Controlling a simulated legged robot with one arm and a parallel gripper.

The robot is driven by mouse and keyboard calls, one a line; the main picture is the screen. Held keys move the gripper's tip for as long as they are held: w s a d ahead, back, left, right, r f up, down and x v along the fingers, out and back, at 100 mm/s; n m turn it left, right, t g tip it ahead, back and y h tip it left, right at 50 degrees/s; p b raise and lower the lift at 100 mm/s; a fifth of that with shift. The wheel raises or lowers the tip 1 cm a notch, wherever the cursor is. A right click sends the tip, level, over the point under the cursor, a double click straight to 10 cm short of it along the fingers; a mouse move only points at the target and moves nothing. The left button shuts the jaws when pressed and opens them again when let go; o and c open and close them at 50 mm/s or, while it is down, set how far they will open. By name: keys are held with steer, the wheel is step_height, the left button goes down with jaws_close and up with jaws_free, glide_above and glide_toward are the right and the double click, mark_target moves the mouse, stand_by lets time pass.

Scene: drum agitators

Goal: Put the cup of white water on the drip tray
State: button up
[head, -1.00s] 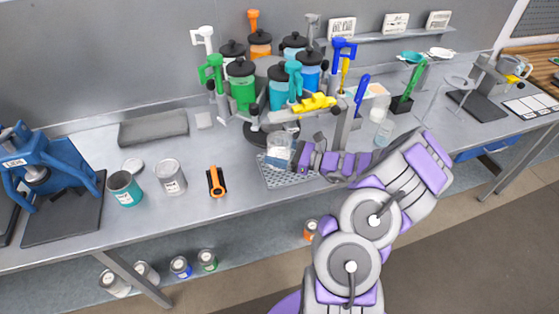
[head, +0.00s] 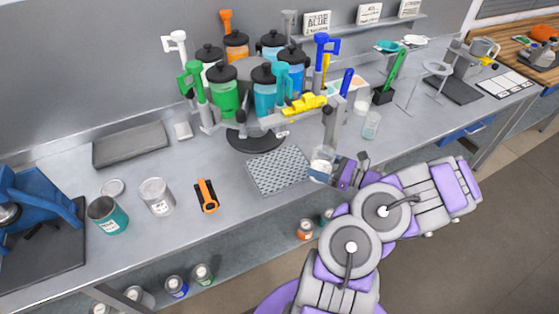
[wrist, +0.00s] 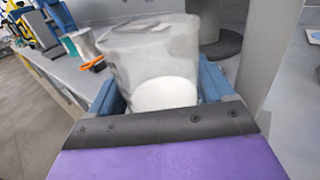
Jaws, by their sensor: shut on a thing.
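The clear cup (head: 321,163) has white contents in its lower part. My gripper (head: 335,170) is shut on it, and the cup looks upright. In the wrist view the cup (wrist: 155,65) sits between the blue fingers, with the white water (wrist: 163,93) near its bottom. The drip tray (head: 279,170) is a perforated grey plate on the bench in front of the agitator carousel. It looks empty. The cup is just right of the tray's right edge in the head view. I cannot tell whether the cup touches the bench.
The carousel (head: 256,139) with coloured canisters stands behind the tray. A post (head: 331,125) rises close behind the cup. Another clear cup (head: 371,124) stands to the right.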

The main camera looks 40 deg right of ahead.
steer(key=x, duration=0.4)
steer(key=b+x, duration=0.1)
steer(key=x, duration=0.3)
steer(key=b+x, duration=0.1)
steer(key=x, duration=0.4)
steer(key=shift+s+a, duration=0.1)
steer(key=shift+a, duration=0.2)
steer(key=shift+w, duration=0.55)
steer(key=shift+w+b, duration=0.3)
steer(key=shift+b, duration=0.05)
steer(key=f, duration=0.2)
steer(key=f+b, duration=0.1)
steer(key=shift+a+f, duration=0.25)
steer(key=shift+f, duration=0.05)
steer(key=shift+r, duration=0.1)
steer(key=o, duration=1)
steer(key=shift+o, duration=0.2)
steer(key=shift+s+d, duration=0.1)
